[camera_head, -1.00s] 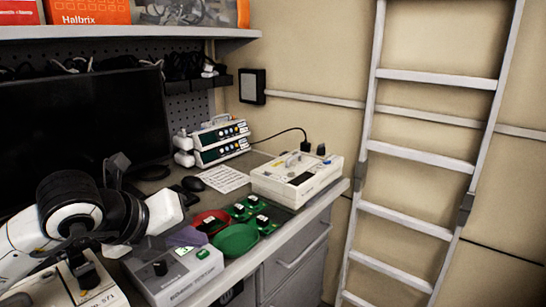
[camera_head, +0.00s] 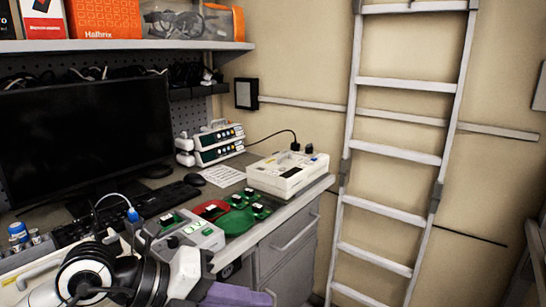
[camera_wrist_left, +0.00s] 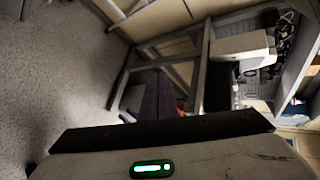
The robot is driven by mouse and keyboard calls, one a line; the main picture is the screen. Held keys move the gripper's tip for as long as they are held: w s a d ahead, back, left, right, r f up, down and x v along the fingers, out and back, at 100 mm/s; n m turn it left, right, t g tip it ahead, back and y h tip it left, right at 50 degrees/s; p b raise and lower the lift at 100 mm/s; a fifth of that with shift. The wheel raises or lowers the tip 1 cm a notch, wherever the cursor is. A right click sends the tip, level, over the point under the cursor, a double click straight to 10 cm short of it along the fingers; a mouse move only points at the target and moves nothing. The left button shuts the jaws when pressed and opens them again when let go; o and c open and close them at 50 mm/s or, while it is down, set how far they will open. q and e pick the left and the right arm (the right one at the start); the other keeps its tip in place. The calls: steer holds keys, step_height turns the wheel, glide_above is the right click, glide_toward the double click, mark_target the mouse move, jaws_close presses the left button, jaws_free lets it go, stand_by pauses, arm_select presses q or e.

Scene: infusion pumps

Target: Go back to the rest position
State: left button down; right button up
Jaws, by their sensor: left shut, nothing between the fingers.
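My left arm comes in at the bottom of the head view, in front of the workbench. My left gripper (camera_head: 238,296) has purple fingers and is at the bottom edge, low in front of the bench drawers. In the left wrist view its fingers (camera_wrist_left: 158,98) are together and empty, pointing away over the grey floor, with the bench to the right side. My right gripper is in neither view.
A dark monitor (camera_head: 80,130) stands left. A ladder (camera_head: 397,152) leans right.

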arm_select(q)
steer(key=s+d+r+n+t+h, duration=0.1)
steer(key=s+d+r+n+h, duration=0.3)
steer(key=h, duration=0.3)
steer(key=w+a+f+n+t+y, duration=0.3)
steer(key=a+f+n+t+y, duration=0.3)
steer(key=n, duration=0.4)
steer(key=w+a+f+n+t+y, duration=0.2)
steer(key=a+f+n+t+y, duration=0.3)
steer(key=f+n, duration=0.5)
steer(key=s+a+f+n+g+y, duration=0.2)
steer(key=s+a+f+n+g, duration=0.1)
steer(key=s+f, duration=0.6)
steer(key=s+a+f+n+g+y, duration=0.2)
steer(key=s+f+n+g, duration=0.2)
steer(key=s+f, duration=0.5)
step_height(320, 180, down, 6)
steer(key=shift+a+f+n+g, duration=0.1)
steer(key=shift+a+n+g, duration=0.25)
steer(key=shift+n, duration=0.25)
steer(key=shift+s, duration=0.1)
